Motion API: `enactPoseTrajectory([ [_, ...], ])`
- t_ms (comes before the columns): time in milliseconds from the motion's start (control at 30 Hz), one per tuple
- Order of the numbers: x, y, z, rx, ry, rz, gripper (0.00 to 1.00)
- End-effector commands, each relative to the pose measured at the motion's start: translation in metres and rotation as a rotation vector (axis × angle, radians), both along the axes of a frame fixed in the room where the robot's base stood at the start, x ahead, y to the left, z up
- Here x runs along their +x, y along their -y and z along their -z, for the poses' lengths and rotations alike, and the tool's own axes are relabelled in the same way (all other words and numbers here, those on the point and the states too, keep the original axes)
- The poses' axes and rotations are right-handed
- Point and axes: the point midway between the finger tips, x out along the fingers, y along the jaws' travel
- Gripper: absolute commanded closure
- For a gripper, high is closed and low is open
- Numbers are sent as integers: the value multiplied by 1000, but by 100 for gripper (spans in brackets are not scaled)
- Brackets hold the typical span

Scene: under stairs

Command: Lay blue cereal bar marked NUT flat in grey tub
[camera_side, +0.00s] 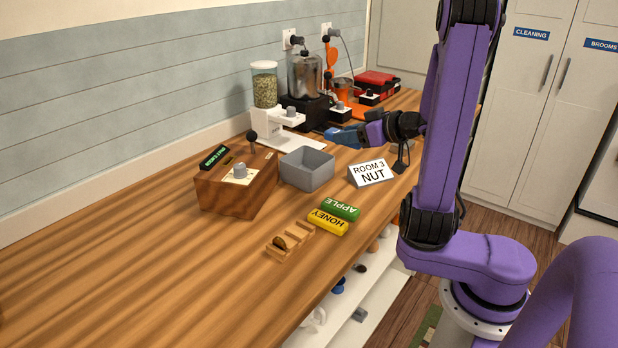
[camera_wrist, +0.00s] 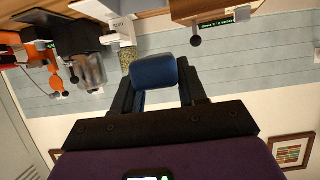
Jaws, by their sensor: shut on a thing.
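My gripper (camera_side: 363,133) is shut on the blue bar (camera_side: 342,137), above the counter, to the right of and behind the grey tub. In the wrist view the blue bar (camera_wrist: 153,71) sits between the two fingers; no lettering on it can be read. The grey tub (camera_side: 307,181) is open-topped and stands on the counter; the part of its inside that shows looks empty. The held bar is apart from the tub.
A tent card (camera_side: 372,172) reading ROOM 3 NUT stands right of the tub. A green APPLE bar (camera_side: 340,209) and yellow HONEY bar (camera_side: 327,222) lie in front. A wooden box (camera_side: 232,188) stands left, a white grain dispenser (camera_side: 267,118) behind. Left-front counter is clear.

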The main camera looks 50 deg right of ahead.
Motion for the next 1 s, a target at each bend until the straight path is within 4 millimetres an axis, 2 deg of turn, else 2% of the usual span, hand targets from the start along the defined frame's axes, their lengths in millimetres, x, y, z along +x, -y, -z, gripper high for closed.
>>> enactPoseTrajectory([
  [100, 4, -7, -15, -3, 11, 10, 100],
  [300, 9, -10, -22, 4, 18, 21, 100],
  [1000, 58, 7, 1, 5, 18, 21, 100],
])
